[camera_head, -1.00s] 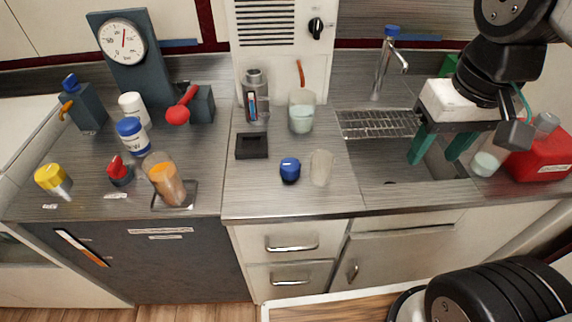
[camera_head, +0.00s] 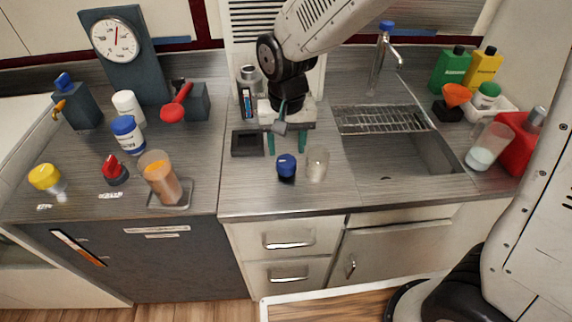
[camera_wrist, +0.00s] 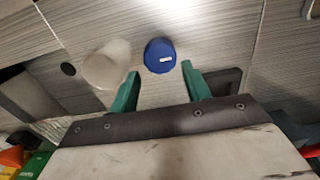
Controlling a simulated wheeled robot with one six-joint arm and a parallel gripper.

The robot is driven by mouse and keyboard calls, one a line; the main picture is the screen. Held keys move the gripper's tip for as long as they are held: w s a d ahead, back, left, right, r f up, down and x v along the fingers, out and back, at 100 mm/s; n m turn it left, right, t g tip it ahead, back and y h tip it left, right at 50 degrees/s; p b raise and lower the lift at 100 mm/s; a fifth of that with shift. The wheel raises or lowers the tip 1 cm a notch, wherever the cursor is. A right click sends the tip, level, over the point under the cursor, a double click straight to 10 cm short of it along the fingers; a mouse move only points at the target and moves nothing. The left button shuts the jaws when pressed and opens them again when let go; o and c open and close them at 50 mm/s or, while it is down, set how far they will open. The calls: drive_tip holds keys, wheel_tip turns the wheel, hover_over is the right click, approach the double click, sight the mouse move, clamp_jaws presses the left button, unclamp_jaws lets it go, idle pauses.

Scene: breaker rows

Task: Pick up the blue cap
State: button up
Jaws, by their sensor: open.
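In the wrist view the cap appears ahead of and between the fingertips of my gripper (camera_wrist: 162,72), and no contact shows.
The clear cup stands close beside the cap; it also shows in the wrist view (camera_wrist: 107,65). A black square tray (camera_head: 248,143) lies to the left. The sink (camera_head: 400,155) is to the right. The counter's front edge (camera_head: 290,212) is close.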

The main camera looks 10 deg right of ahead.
sight(286, 160)
drive_tip(key=f, duration=0.5)
drive_tip(key=shift+s+a+f, duration=0.1)
drive_tip(key=shift+s+f, duration=0.15)
drive_tip(key=shift+f, duration=0.1)
drive_tip(key=c, duration=0.6)
drive_tip(key=shift+r, duration=0.1)
